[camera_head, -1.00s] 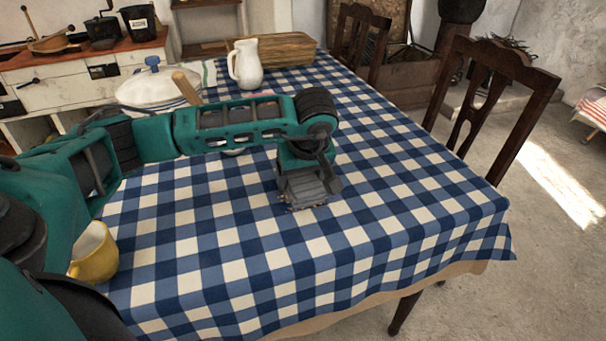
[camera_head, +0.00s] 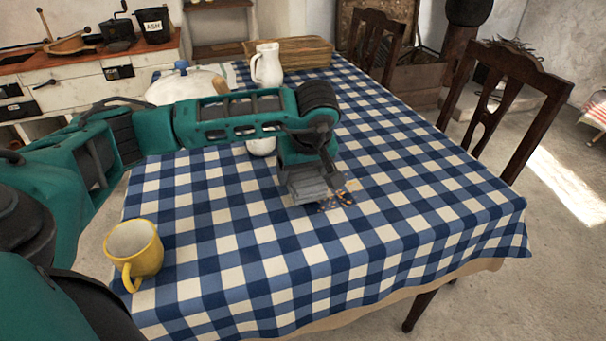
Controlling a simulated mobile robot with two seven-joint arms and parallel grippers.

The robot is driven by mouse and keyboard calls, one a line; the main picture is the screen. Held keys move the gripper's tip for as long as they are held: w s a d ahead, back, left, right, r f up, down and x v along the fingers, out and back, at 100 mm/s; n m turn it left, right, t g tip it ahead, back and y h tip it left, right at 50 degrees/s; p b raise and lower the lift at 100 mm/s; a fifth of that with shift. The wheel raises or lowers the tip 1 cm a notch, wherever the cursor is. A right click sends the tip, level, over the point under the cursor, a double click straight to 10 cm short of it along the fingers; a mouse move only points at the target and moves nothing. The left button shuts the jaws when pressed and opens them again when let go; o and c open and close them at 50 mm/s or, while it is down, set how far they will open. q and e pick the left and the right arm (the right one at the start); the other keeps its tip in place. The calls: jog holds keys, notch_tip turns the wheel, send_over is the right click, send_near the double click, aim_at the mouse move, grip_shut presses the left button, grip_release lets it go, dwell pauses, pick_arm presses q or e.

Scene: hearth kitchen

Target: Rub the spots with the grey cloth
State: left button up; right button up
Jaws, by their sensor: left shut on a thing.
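My left gripper (camera_head: 311,180) points down at the blue-and-white checked tablecloth (camera_head: 420,190), near the middle of the table. It is shut on the grey cloth (camera_head: 315,194), which shows as a flat grey patch low at the fingers, pressed on or just above the table; the fingers hide part of it. Orange-brown spots (camera_head: 336,203) lie on the tablecloth just right of and in front of the cloth. More spots may be hidden under it. My right gripper is not in view.
A yellow mug (camera_head: 135,250) stands at the table's near left. A white lidded dish (camera_head: 172,90), a white jug (camera_head: 267,65) and a wooden box (camera_head: 292,52) stand at the back. A dark chair (camera_head: 500,100) is at the right. The table's front right is clear.

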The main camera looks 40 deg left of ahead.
pick_arm(q)
jog(key=shift+r+p, duration=1.6)
jog(key=shift+r, duration=0.95)
